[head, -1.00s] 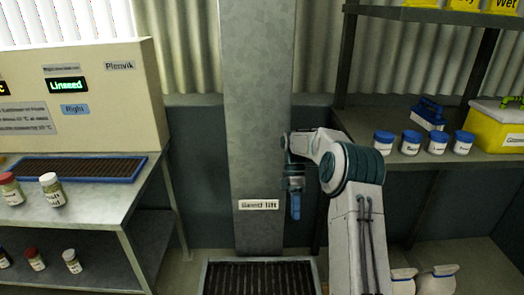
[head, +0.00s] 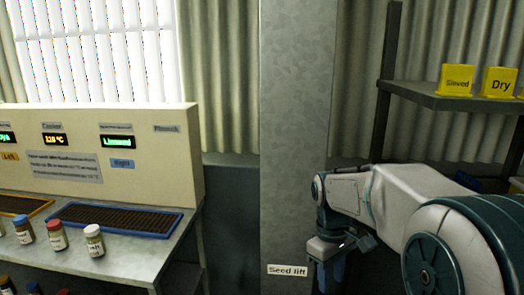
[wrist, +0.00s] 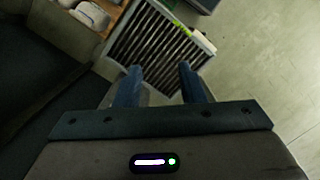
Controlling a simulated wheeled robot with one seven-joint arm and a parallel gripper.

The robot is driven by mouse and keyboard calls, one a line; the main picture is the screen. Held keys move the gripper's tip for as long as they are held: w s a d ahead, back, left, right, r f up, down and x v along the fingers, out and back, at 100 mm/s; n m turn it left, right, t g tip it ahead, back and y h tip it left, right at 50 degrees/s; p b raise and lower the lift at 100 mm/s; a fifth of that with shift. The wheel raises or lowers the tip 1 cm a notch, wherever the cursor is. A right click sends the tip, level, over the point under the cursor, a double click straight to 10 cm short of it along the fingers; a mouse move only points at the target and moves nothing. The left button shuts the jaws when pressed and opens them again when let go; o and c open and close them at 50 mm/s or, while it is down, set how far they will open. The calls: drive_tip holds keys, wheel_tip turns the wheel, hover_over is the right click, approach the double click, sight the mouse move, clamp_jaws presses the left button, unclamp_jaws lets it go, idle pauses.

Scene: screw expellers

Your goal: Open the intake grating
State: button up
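The intake grating (wrist: 150,42) is a dark slatted panel in a pale frame, low by the floor. It shows in the wrist view, partly behind my fingers, with a pale strip along its right edge and a small yellow-green mark. It is out of the head view. My gripper (wrist: 161,80) points down toward it with two blue fingers apart and nothing between them. I cannot tell how far above the grating they are. In the head view my gripper (head: 332,268) hangs before the grey seed lift column (head: 300,130), right of its "Seed lift" label (head: 287,270).
A bench (head: 150,262) at left carries a blue-framed slatted tray (head: 115,221), several jars and a cream control panel (head: 150,170). A shelf (head: 440,98) with yellow signs stands at right. Bare floor (wrist: 262,70) lies right of the grating.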

drive_tip(key=s+r+m+t+p, duration=0.2)
drive_tip(key=s+m, duration=0.1)
drive_tip(key=s, duration=0.4)
drive_tip(key=s+r+m+t+p, duration=0.2)
drive_tip(key=s+m, duration=0.2)
drive_tip(key=s, duration=0.2)
drive_tip(key=shift+s+a+y, duration=0.15)
drive_tip(key=shift+s+y, duration=0.25)
drive_tip(key=shift+s+m, duration=0.15)
drive_tip(key=shift+m, duration=0.15)
clamp_jaws()
